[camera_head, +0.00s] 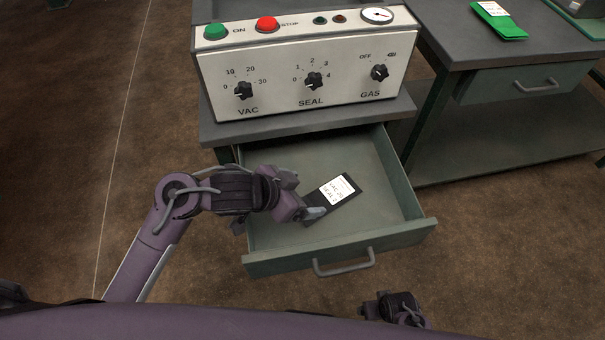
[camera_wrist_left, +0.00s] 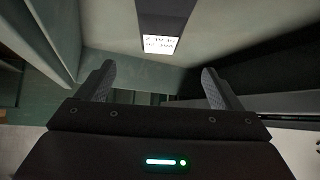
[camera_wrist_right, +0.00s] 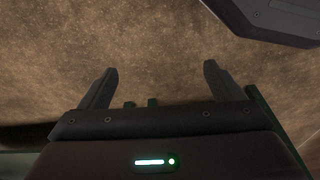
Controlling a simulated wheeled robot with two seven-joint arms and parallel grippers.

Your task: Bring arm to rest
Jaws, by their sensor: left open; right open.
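My left gripper (camera_head: 304,196) is over the open drawer (camera_head: 387,236), near the black card with a white label (camera_head: 339,188) that lies on the drawer floor. In the left wrist view its two fingers (camera_wrist_left: 160,88) are spread with nothing between them, and the card (camera_wrist_left: 165,17) shows beyond them. Part of the card is hidden by the gripper in the head view. My right gripper is low at the bottom edge of the head view, mostly hidden. In the right wrist view its fingers (camera_wrist_right: 158,85) are apart and empty above the brown floor.
The drawer hangs out below a control panel (camera_head: 305,75) with green and red buttons, a gauge and black knobs. A second bench (camera_head: 465,45) at the right holds a green packet with a white label (camera_head: 497,20). The floor (camera_head: 60,150) at the left is clear.

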